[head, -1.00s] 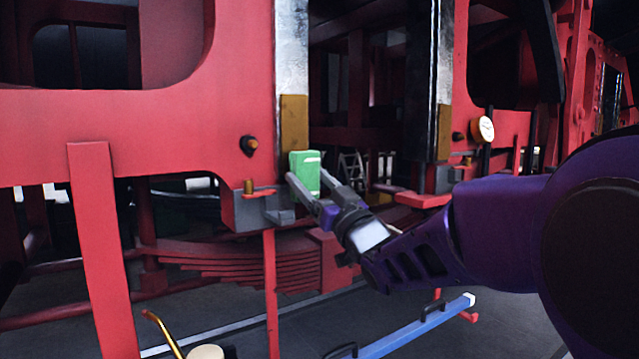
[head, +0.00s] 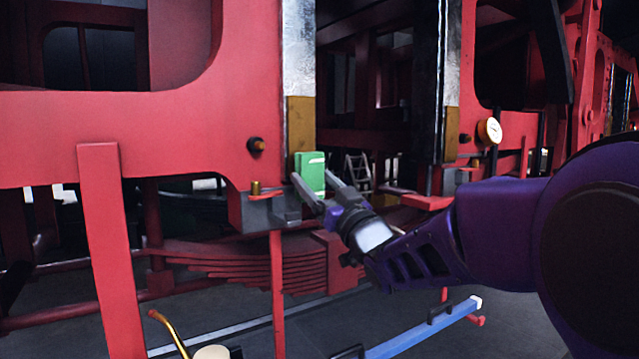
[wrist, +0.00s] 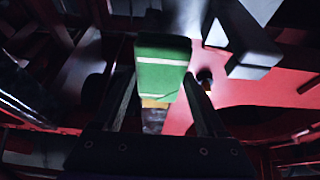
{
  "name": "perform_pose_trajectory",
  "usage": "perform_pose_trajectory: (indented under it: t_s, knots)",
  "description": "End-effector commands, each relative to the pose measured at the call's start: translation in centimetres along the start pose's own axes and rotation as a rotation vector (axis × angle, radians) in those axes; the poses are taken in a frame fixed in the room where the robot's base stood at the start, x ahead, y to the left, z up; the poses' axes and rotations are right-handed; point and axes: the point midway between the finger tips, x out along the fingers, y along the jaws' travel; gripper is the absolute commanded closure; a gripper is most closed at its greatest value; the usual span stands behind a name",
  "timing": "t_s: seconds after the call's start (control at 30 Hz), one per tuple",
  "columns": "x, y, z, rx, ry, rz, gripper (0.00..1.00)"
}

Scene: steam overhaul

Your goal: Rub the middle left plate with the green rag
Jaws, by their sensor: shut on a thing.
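The green rag (head: 310,174) is a folded block with a pale stripe. My gripper (head: 318,188) is shut on it, with a finger on either side. In the wrist view the rag (wrist: 160,75) sits between the fingers. The left plate (head: 299,60) is an upright strip on the red frame, bright metal above and brown at its lower end. The rag is at the foot of that brown part; I cannot tell whether they touch. In the wrist view a bit of brown (wrist: 154,103) shows just past the rag. A similar plate (head: 445,50) stands to the right.
A grey block (head: 265,211) with a brass fitting juts out left of the rag. A dark bolt (head: 256,145) sticks out of the red frame (head: 120,125). A round gauge (head: 489,131) is at the right. A blue bar (head: 425,330) lies low in front.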

Motion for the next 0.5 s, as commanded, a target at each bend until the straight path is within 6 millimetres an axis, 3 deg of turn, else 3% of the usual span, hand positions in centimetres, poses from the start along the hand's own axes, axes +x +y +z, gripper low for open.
perform_pose_trajectory:
  t_s: [0.5]
  knots:
    - [0.99, -0.02, 0.43, 0.001, 0.000, 0.000, 0.70]
